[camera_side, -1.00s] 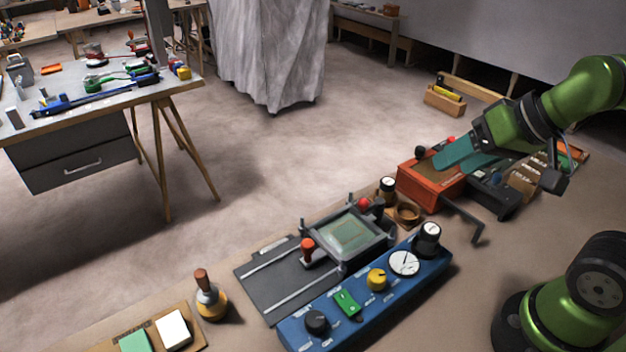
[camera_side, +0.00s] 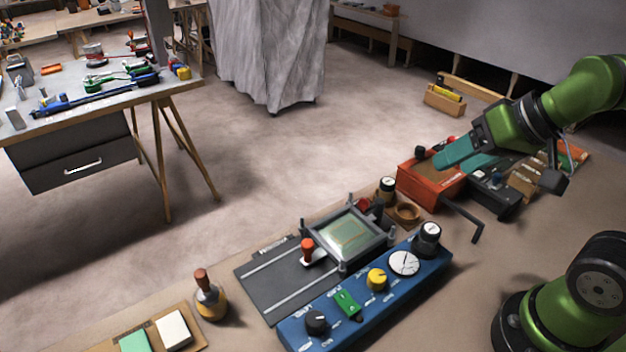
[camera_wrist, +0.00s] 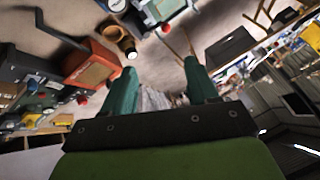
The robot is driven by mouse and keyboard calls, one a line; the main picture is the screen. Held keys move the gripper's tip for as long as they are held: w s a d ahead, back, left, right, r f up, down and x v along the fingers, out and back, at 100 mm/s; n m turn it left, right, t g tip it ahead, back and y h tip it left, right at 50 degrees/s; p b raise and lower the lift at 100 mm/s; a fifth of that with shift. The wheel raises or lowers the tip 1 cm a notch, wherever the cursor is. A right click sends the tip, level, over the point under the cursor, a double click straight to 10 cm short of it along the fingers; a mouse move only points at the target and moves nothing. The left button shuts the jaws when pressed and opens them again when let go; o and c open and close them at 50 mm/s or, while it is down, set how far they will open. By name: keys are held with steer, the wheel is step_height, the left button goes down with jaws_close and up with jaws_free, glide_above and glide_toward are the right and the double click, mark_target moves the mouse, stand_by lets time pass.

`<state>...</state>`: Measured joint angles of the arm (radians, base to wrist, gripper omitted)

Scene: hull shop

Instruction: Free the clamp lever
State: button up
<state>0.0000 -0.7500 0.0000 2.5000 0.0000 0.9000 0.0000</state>
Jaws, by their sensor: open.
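A grey clamp frame (camera_side: 343,268) with corner posts and a pale greenish panel (camera_side: 350,235) sits on a dark railed plate (camera_side: 262,285). A red knob (camera_side: 363,205), probably the clamp lever's end, shows at its back corner, partly hidden. A red-orange handle (camera_side: 307,245) stands upright at its left side. I cannot tell for certain which is the clamp lever. My gripper (camera_side: 462,157) is open and empty above the red box (camera_side: 420,190), to the right of the frame and apart from it. Its teal fingers are spread in the wrist view (camera_wrist: 160,82).
A blue console (camera_side: 335,338) with knobs and a dial runs along the frame's near side. A black crank (camera_side: 470,217) sticks out from the red box, also seen in the wrist view (camera_wrist: 62,30). A wooden ring (camera_side: 407,213) and a bottle (camera_side: 210,300) stand nearby.

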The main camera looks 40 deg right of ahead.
steer(key=shift+c, duration=1.2)
steer(key=shift+w+a+f, duration=0.1)
steer(key=shift+a+f, duration=0.05)
steer(key=shift+f, duration=0.15)
steer(key=shift+c, duration=1.1)
steer(key=w+n+g, duration=0.1)
steer(key=w+a+f+n+g, duration=0.1)
steer(key=shift+w+a+f, duration=0.15)
steer(key=shift+w+f, duration=0.15)
jaws_close()
steer(key=w+n+g, duration=0.2)
steer(key=n, duration=0.1)
steer(key=w+f+n+h, duration=0.1)
steer(key=n, duration=0.1)
steer(key=shift+w+a+g, duration=0.3)
steer(key=shift+g, duration=0.1)
